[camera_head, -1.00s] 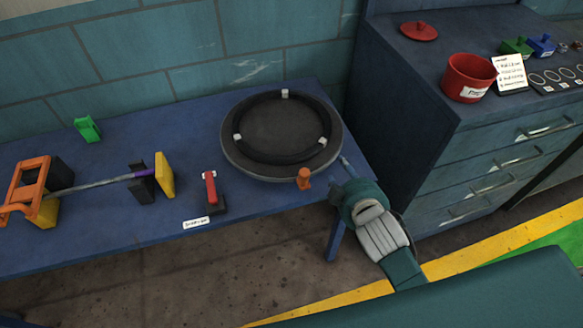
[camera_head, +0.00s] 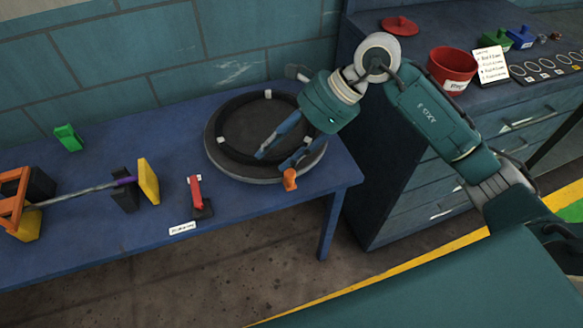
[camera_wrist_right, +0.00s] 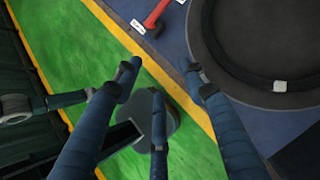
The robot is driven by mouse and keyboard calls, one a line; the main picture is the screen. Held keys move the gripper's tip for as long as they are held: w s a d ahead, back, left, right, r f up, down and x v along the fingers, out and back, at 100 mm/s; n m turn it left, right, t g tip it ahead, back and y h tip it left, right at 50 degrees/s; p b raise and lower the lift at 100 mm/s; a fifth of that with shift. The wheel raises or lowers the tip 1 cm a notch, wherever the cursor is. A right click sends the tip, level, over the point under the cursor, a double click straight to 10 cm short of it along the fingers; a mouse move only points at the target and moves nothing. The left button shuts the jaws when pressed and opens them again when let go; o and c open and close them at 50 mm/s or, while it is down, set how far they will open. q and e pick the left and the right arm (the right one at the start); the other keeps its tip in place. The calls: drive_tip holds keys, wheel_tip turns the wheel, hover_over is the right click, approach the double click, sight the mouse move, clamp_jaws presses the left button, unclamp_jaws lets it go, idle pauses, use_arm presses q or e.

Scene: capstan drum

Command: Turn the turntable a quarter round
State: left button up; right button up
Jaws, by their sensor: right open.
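The turntable (camera_head: 225,165) is a round dark disc with a grey rim, on the right part of the blue bench. A black ring with white blocks (camera_head: 268,94) lies on it. An orange peg (camera_head: 290,179) stands at its front edge. My right gripper (camera_head: 273,158) is open and empty, its fingers across the front half of the turntable in the head view. They hide part of the ring; contact cannot be told. In the right wrist view, the turntable (camera_wrist_right: 222,72) is at the upper right, beside the open fingers (camera_wrist_right: 165,82). My left gripper is not in view.
Left of the turntable are a red-handled lever (camera_head: 195,192), a yellow block (camera_head: 148,181) and a green block (camera_head: 68,138). A drawer cabinet (camera_head: 400,195) with a red pot (camera_head: 452,70) stands at the right. The bench's front strip is mostly clear.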

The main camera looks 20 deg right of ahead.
sight(290, 172)
drive_tip(key=d+f+h, duration=0.1)
drive_tip(key=d+h, duration=0.2)
drive_tip(key=d, duration=0.5)
drive_tip(key=p+x, duration=0.2)
drive_tip(key=x, duration=0.7)
drive_tip(key=shift+w+a+f, duration=0.2)
drive_tip(key=shift+f, duration=0.1)
drive_tip(key=shift+w+a+f, duration=0.1)
drive_tip(key=shift+a+f, duration=0.15)
drive_tip(key=shift+f, duration=0.45)
drive_tip(key=shift+r, duration=0.1)
clamp_jaws()
